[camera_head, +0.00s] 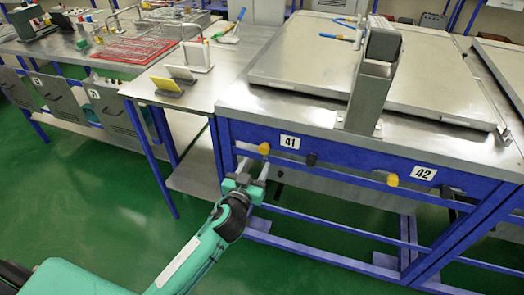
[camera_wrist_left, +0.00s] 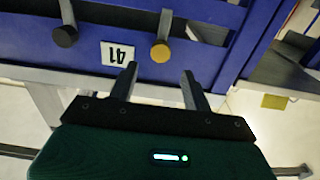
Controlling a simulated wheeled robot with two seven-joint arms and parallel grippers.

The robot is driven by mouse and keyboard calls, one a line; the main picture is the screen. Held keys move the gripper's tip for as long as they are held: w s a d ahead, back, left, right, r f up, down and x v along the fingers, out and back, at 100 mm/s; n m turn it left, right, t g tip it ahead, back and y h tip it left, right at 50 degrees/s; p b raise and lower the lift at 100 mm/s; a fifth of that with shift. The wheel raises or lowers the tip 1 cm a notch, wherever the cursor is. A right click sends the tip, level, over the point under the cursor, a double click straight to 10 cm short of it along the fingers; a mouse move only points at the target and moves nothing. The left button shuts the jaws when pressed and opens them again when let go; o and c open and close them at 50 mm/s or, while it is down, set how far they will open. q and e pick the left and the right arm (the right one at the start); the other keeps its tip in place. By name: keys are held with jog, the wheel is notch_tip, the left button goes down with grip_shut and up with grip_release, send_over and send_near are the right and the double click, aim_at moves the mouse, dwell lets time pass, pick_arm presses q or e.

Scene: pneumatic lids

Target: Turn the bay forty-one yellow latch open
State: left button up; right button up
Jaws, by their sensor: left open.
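The yellow latch (camera_head: 264,149) of bay forty-one sits on the blue front rail, just left of the white 41 label (camera_head: 290,142). In the left wrist view the yellow latch (camera_wrist_left: 160,52) shows its round face, with its grey bar pointing to the top of that picture, and the 41 label (camera_wrist_left: 118,54) upside down beside it. My left gripper (camera_head: 254,170) is open and empty just below and in front of the latch. In the left wrist view its two fingertips (camera_wrist_left: 160,72) stand apart, on either side of the latch's line. My right gripper is not in view.
A black knob (camera_head: 311,159) sits right of the 41 label. Another yellow latch (camera_head: 392,180) sits by the 42 label (camera_head: 424,173). A metal lid (camera_head: 300,60) lies on the bench above, with a grey post (camera_head: 372,90) at its front.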

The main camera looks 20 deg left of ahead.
aim_at(263, 151)
pick_arm(q)
jog(key=w, duration=0.6)
jog(key=shift+d+p, duration=0.1)
jog(key=shift+p, duration=0.2)
jog(key=shift+w, duration=0.45)
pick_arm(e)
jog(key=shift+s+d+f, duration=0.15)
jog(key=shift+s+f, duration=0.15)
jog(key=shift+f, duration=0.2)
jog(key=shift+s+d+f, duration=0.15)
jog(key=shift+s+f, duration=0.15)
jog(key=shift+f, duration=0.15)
pick_arm(q)
jog(key=c, duration=1)
